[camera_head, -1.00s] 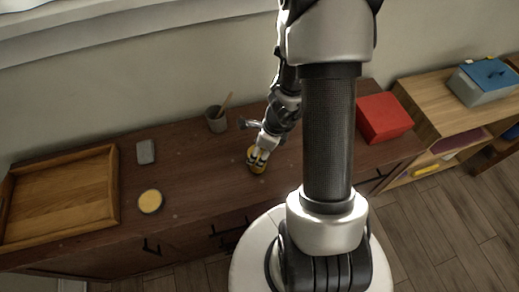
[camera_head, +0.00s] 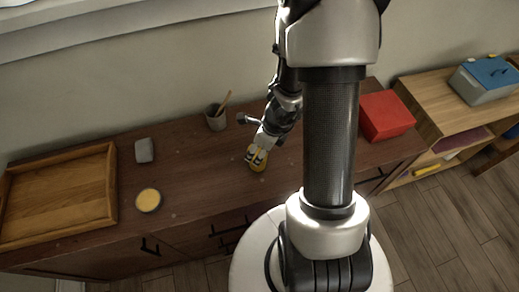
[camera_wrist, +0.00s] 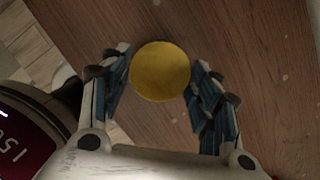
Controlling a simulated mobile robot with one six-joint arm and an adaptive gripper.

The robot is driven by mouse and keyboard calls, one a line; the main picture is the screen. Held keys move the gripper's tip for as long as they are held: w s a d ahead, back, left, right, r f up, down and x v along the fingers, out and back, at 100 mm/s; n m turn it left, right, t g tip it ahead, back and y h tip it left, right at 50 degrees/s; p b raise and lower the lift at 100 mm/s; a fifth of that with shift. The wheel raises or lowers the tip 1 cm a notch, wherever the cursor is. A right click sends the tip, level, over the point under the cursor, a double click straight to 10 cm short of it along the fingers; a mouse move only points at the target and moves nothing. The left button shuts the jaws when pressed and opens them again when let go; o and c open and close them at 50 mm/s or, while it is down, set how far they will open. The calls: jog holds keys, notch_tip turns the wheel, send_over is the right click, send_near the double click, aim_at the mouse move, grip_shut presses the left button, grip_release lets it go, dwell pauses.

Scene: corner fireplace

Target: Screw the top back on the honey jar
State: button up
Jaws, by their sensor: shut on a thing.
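My gripper (camera_head: 257,156) is shut on a round, flat-topped yellow piece, which looks like the honey jar's top (camera_wrist: 160,71). In the wrist view the yellow disc sits between the two fingers, over brown wood. In the head view the yellow piece (camera_head: 262,164) shows partly around the fingers, low over the cabinet top; whether it touches a jar or the wood beneath is hidden.
The dark wooden cabinet top (camera_head: 200,180) has clear room around my gripper. A wooden tray (camera_head: 110,185) and a grey block (camera_head: 145,150) are on the left. A grey cup with a stick (camera_head: 215,121) stands behind; a red box (camera_head: 385,116) is on the right.

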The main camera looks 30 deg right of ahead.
jog(key=shift+m, duration=0.5)
jog(key=shift+m+h+b, duration=0.5)
jog(key=shift+m+b, duration=0.4)
jog(key=shift+m, duration=0.6)
jog(key=shift+f+m+h+b, duration=0.1)
jog(key=shift+m+h+b, duration=0.25)
jog(key=shift+m, duration=0.55)
jog(key=shift+s+m, duration=0.1)
jog(key=shift+m, duration=0.5)
